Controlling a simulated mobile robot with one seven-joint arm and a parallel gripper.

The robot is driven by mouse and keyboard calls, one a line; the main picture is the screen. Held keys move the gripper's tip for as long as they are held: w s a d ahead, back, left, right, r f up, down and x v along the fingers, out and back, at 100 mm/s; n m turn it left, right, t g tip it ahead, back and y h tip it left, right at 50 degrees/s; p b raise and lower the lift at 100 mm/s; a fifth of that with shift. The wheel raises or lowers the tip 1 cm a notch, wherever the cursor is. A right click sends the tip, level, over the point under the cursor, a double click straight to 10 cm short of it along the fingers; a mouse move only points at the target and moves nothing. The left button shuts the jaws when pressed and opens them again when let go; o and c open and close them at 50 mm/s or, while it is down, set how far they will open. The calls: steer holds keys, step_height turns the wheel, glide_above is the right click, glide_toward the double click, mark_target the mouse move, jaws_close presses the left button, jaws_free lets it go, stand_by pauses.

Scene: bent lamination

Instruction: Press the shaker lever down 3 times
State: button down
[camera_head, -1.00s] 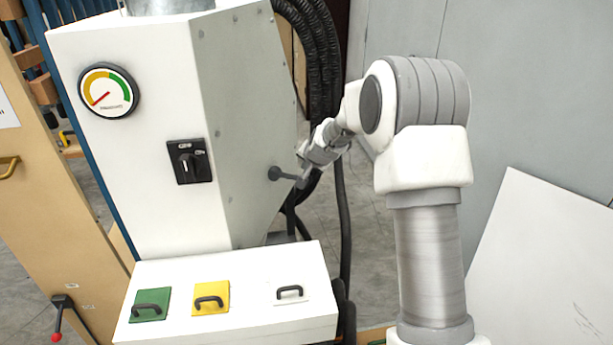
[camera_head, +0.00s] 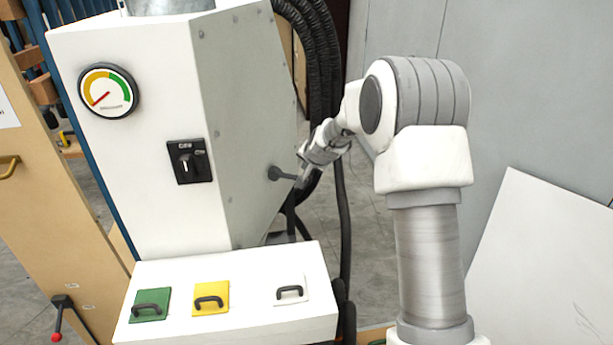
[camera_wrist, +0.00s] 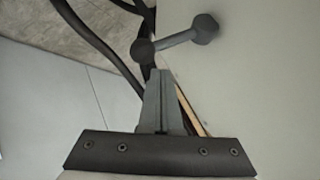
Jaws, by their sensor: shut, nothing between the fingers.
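The shaker lever (camera_head: 283,174) is a dark grey bar on the slanted right side panel of the white machine (camera_head: 243,120). It points right from its round mount, nearly level with a slight downward tilt. In the wrist view the lever (camera_wrist: 176,39) runs from the mount on the panel to a round knob at its free end. My gripper (camera_head: 303,181) is at the lever's free end in the head view. In the wrist view my gripper (camera_wrist: 160,75) is shut and empty, with its fingertips close by the knob; I cannot tell if they touch.
Black hoses (camera_head: 325,80) hang behind the lever and gripper. A white ledge (camera_head: 250,270) with green, yellow and white handled plates juts out below. The front has a round gauge (camera_head: 108,91) and a black rotary switch (camera_head: 189,162). Grey floor shows to the right.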

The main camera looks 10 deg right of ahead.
steer(key=shift+f, duration=0.1)
steer(key=shift+f+b, duration=0.35)
steer(key=shift+b, duration=0.2)
steer(key=shift+f+b, duration=1.85)
steer(key=shift+f, duration=0.25)
stand_by(1.6)
steer(key=shift+s, duration=0.1)
stand_by(0.4)
steer(key=shift+r+p, duration=1.6)
steer(key=shift+r, duration=0.9)
steer(key=shift+r, duration=0.1)
steer(key=shift+r+p, duration=1.7)
steer(key=shift+r, duration=0.7)
